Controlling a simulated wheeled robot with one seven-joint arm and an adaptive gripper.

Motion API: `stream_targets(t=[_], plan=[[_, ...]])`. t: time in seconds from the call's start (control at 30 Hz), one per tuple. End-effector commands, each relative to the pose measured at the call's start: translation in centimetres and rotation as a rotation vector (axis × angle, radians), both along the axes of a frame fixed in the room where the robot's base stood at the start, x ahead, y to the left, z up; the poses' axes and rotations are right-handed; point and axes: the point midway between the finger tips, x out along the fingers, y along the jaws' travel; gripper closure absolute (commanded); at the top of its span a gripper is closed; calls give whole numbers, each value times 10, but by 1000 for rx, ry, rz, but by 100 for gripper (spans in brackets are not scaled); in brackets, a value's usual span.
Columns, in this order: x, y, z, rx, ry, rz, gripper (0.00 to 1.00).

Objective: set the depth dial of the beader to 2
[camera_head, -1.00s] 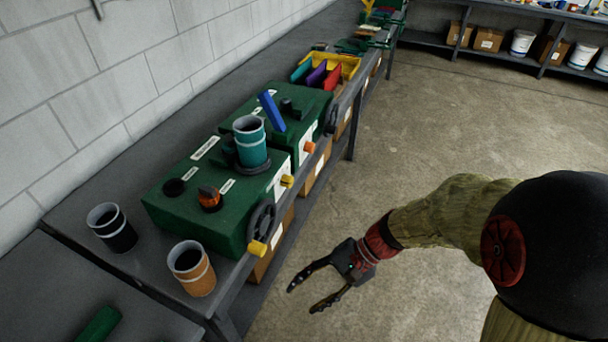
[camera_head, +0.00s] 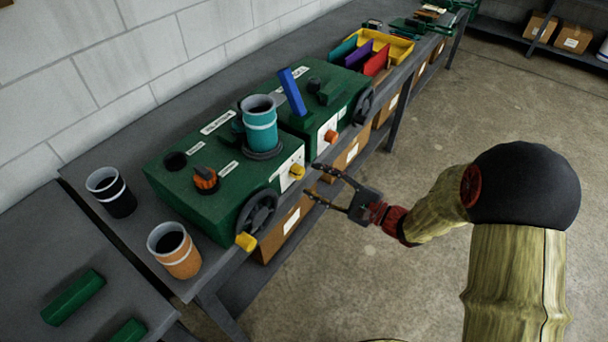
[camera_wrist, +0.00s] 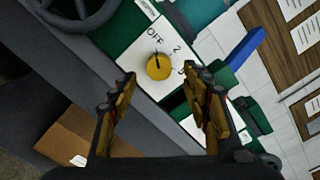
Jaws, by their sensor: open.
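The green beader (camera_head: 205,205) stands on the bench with a teal cup-shaped part on top. Its yellow depth dial (camera_head: 297,172) sits on a white plate on the front face. In the wrist view the dial (camera_wrist: 159,67) has a dark pointer mark that appears turned toward OFF. The label 2 (camera_wrist: 177,50) is to the right of OFF, and another partly hidden mark lies below it. My gripper (camera_head: 314,180) is open and empty in front of the dial. In the wrist view its fingers (camera_wrist: 158,76) point at the dial from either side, seemingly short of it.
A black handwheel (camera_head: 257,213) with a yellow handle stands left of the dial. A second green machine (camera_head: 330,110) has an orange knob (camera_head: 331,137) and a blue lever (camera_head: 292,91). Cardboard boxes (camera_head: 287,225) sit below the bench. The floor at right is open.

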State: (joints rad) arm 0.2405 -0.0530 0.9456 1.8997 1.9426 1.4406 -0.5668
Motion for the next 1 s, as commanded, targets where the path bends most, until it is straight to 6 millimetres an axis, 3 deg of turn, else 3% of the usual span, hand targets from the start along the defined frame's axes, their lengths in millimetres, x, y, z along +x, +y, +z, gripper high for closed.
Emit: stream_targets(t=[0.3, 0.7, 1.0], plan=[[24, 35, -1, 0, 0, 4, 52], [29, 40, 0, -1, 2, 1, 53], [29, 40, 0, -1, 2, 1, 70]])
